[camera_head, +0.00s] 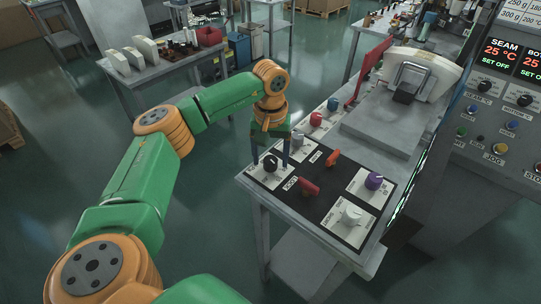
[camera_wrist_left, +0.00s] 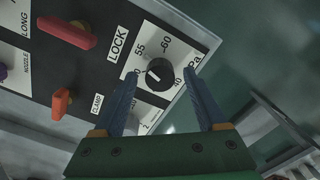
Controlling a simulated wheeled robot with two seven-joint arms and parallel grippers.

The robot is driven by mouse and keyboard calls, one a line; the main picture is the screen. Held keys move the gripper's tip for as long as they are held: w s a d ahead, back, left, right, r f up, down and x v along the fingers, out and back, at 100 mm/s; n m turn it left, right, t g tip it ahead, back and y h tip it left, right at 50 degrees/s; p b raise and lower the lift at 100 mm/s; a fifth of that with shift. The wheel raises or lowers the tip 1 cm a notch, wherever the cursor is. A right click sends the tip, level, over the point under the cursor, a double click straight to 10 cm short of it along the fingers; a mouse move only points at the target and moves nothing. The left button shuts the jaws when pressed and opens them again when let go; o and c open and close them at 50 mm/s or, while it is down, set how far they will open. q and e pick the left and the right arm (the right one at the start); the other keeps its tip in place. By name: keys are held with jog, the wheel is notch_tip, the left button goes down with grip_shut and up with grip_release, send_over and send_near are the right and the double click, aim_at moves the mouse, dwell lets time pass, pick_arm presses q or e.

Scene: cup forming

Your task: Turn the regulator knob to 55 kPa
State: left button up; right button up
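The black regulator knob (camera_head: 270,163) sits on a white dial plate (camera_head: 262,178) at the near left corner of the panel. The knob also shows in the left wrist view (camera_wrist_left: 159,74), on its plate marked 55, 60 and kPa; its exact setting is too small to read. My left gripper (camera_head: 270,157) points down over the knob. In the left wrist view its blue fingers (camera_wrist_left: 162,76) are spread, one on each side of the knob, with gaps visible between them and it. My right gripper is not in view.
A red lever (camera_head: 309,187) marked LOCK and an orange lever (camera_head: 332,157) stand beside the dial. Open floor lies left of the table.

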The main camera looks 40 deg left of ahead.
aim_at(270, 159)
pick_arm(q)
jog(key=shift+r, duration=0.1)
notch_tip(270, 159, up, 6)
jog(key=shift+r+b, duration=0.1)
jog(key=shift+b, duration=0.6)
jog(key=shift+r, duration=0.4)
jog(key=shift+f, duration=0.1)
